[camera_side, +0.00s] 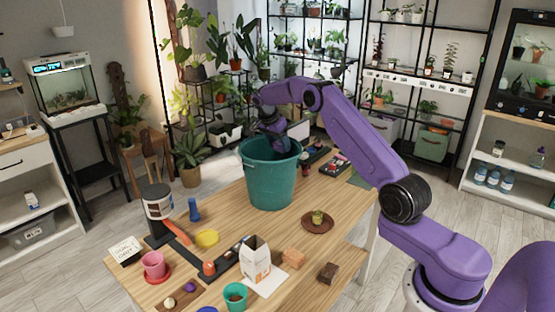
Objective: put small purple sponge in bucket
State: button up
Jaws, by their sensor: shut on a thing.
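The teal bucket (270,188) stands on the far part of the wooden table, upright and open at the top. My gripper (277,148) points down into the bucket's mouth, its fingertips at or just below the rim level. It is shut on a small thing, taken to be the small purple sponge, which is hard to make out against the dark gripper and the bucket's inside. The bottom of the bucket is hidden by its front wall.
On the wooden table (222,222) stand a terracotta saucer (317,227) with a small pot, a white carton (255,258), a pink pot (154,265), a yellow dish (207,238) and a blue figure-like piece (194,210). Plant shelves stand beyond.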

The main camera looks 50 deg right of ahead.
jog(key=shift+f, duration=3.4)
jog(key=shift+f, duration=0.6)
jog(key=o, duration=1.1)
jog(key=v, duration=1.3)
jog(key=shift+r, duration=0.15)
